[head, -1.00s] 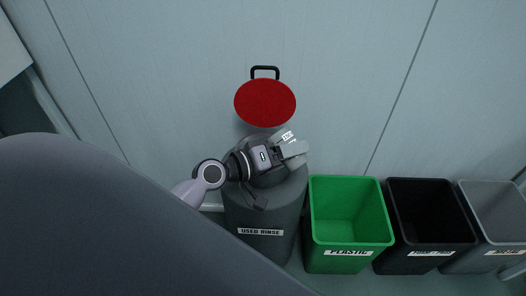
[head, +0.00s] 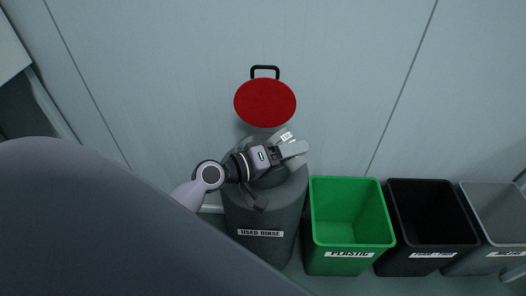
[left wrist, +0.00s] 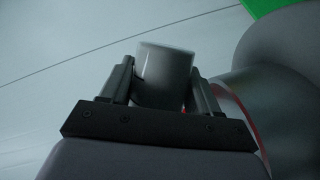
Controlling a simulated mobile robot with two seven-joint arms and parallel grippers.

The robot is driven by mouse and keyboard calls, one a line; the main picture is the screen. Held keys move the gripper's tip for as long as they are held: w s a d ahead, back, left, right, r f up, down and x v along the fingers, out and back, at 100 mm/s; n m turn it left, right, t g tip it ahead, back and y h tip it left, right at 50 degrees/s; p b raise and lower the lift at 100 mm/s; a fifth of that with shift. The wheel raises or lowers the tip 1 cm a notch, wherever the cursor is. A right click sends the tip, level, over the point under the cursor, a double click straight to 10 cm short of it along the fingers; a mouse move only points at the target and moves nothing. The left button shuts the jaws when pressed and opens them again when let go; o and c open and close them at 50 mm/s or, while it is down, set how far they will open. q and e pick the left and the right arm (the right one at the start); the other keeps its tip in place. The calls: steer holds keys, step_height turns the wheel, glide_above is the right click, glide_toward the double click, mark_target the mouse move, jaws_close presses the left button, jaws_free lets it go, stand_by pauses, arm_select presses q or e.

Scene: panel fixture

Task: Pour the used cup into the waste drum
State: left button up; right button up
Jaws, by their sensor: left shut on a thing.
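The waste drum (head: 262,222) is a dark grey cylinder labelled "USED RINSE", standing against the wall. Its red lid (head: 265,103) stands raised behind it, with a black handle at the top. My left gripper (head: 288,150) is over the drum's top and hides part of its opening. It is shut on the cup, a pale, partly see-through vessel with a small label (head: 286,136). In the left wrist view the cup (left wrist: 165,75) sits between the two fingers, with the drum's curved side to the right. The cup's contents cannot be seen. My right gripper is not in view.
A green "PLASTIC" bin (head: 348,232), a black bin (head: 430,230) and a grey bin (head: 497,220) stand open in a row right of the drum. The pale panel wall (head: 180,80) is close behind. My own grey body covers the lower left.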

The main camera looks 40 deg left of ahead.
arm_select(q)
steer(key=shift+f+n, duration=0.1)
steer(key=shift+n, duration=0.2)
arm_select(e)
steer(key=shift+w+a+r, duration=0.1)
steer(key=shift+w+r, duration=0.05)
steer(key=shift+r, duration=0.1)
arm_select(q)
steer(key=shift+a+f+n+b, duration=0.1)
steer(key=shift+f+n+b, duration=0.05)
steer(key=shift+n+b, duration=0.35)
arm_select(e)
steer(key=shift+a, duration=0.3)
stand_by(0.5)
arm_select(q)
steer(key=shift+a, duration=0.1)
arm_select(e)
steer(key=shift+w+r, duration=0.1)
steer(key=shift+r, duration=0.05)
arm_select(q)
steer(key=shift+w+a+r+n+t+h+b, duration=0.15)
steer(key=shift+a+r+n+b, duration=0.1)
steer(key=shift+a+n, duration=0.15)
steer(key=shift+w+a+r+n+t+h+b, duration=0.1)
steer(key=shift+a+r+n+t+h+b, duration=0.05)
steer(key=shift+a+n+b, duration=0.15)
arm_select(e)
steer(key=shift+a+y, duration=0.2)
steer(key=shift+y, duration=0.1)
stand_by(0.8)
